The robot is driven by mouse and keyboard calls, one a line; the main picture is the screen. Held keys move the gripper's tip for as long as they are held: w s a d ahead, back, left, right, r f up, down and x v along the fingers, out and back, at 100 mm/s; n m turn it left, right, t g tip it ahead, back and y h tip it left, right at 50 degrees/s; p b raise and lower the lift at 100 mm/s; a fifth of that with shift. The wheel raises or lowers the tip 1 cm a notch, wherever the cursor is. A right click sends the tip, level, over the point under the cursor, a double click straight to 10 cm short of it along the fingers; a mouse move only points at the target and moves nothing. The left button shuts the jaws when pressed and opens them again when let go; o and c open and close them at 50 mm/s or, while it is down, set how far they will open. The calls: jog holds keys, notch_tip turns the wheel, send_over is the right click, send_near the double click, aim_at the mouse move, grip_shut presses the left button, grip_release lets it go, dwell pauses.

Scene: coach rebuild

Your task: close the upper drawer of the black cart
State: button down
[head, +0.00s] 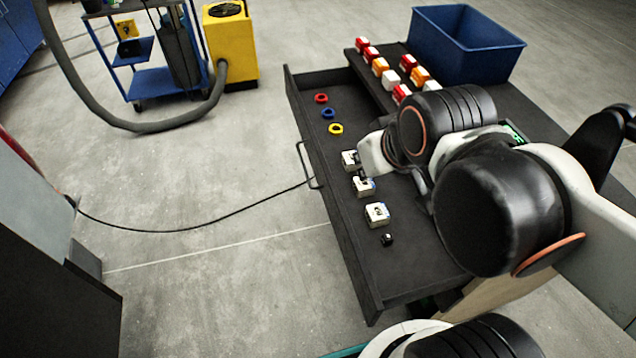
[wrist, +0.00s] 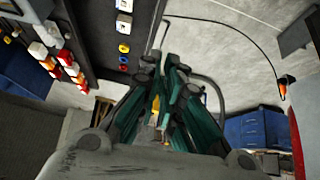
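The black cart (head: 519,104) is at the right in the head view. Its upper drawer (head: 341,224) is pulled out toward the left, with a bar handle (head: 301,165) on its front. The drawer holds small rings and white blocks. My arm crosses over the drawer and cart top and hides my gripper in the head view. In the wrist view my gripper (wrist: 163,66) has its teal and dark fingers drawn close together, with nothing seen held. The fingertips appear near the drawer's front wall (wrist: 154,28); I cannot tell whether they touch it.
Red, orange and white blocks (head: 380,66) and a blue bin (head: 466,45) stand on the cart top. A black cable (head: 200,230) lies on the floor left of the drawer. A yellow machine (head: 231,45) with a grey hose and a blue trolley (head: 165,82) stand at the back left.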

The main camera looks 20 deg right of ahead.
jog(key=w+a+f+n+g+h+b, duration=0.15)
jog(key=w+a+f+n+g, duration=0.3)
jog(key=w+f+n, duration=0.65)
jog(key=w+a+f+n+g+h+b, duration=0.1)
jog(key=a+f+n, duration=0.2)
jog(key=f, duration=0.5)
jog(key=w+a+f+n+g, duration=0.1)
jog(key=a+f+n, duration=0.2)
jog(key=f, duration=0.5)
jog(key=d+f+b, duration=0.5)
jog(key=d+f, duration=0.2)
jog(key=f, duration=0.2)
jog(key=shift+f+b, duration=0.3)
jog(key=shift+f, duration=0.05)
jog(key=shift+w, duration=0.1)
